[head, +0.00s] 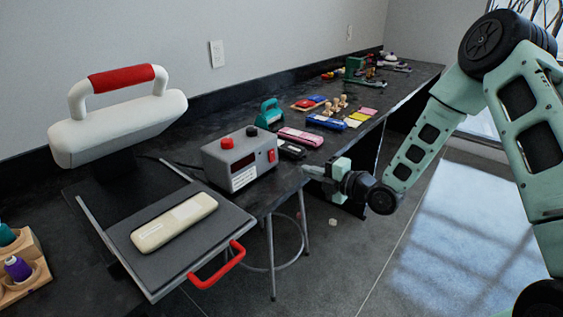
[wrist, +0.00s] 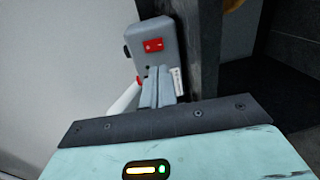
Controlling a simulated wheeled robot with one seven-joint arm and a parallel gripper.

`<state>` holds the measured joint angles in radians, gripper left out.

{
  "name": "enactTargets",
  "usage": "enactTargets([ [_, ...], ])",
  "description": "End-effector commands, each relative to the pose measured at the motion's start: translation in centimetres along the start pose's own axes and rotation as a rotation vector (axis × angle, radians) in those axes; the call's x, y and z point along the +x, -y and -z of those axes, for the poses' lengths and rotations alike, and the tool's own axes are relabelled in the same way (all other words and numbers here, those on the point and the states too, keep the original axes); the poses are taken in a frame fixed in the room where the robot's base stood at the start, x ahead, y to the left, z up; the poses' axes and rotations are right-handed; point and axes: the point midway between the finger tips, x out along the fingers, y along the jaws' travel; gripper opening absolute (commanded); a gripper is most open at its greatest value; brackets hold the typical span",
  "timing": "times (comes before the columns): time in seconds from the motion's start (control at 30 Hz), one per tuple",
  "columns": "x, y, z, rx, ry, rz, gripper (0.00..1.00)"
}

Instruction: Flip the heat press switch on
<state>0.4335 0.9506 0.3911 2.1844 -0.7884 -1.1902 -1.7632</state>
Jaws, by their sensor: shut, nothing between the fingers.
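The heat press has a white upper part (head: 120,128) with a red grip, raised beside a dark lower plate (head: 125,232) with a red handle. Its grey control box (head: 225,163) sits on the table beside it, with a red button and a black knob on top. A red switch (head: 272,156) is on the box's right side face; it also shows in the wrist view (wrist: 153,45). My gripper (head: 308,171) is shut and empty, right of the box and pointing towards it. In the wrist view its fingertips (wrist: 160,72) appear below the switch; contact is unclear.
A cream bar (head: 174,222) lies on the lower plate. A teal tool (head: 270,114), a pink case (head: 300,137) and several small items stand behind the box along the dark table. A stool (head: 272,250) is under the front edge. Floor at the right is open.

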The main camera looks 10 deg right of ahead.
Motion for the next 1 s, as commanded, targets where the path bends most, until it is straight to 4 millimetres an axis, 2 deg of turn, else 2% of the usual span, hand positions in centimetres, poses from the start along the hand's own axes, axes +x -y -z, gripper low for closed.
enactTargets([
  [0.3,6.6,-0.1,0.1,0.002,-0.001,-0.002,0.00],
  [0.5,9.5,-0.1,0.0,0.002,0.000,0.000,0.00],
  [0.7,10.6,0.0,0.0,0.002,0.000,0.001,0.00],
  [1.0,10.7,0.0,0.0,0.001,0.000,0.001,0.00],
])
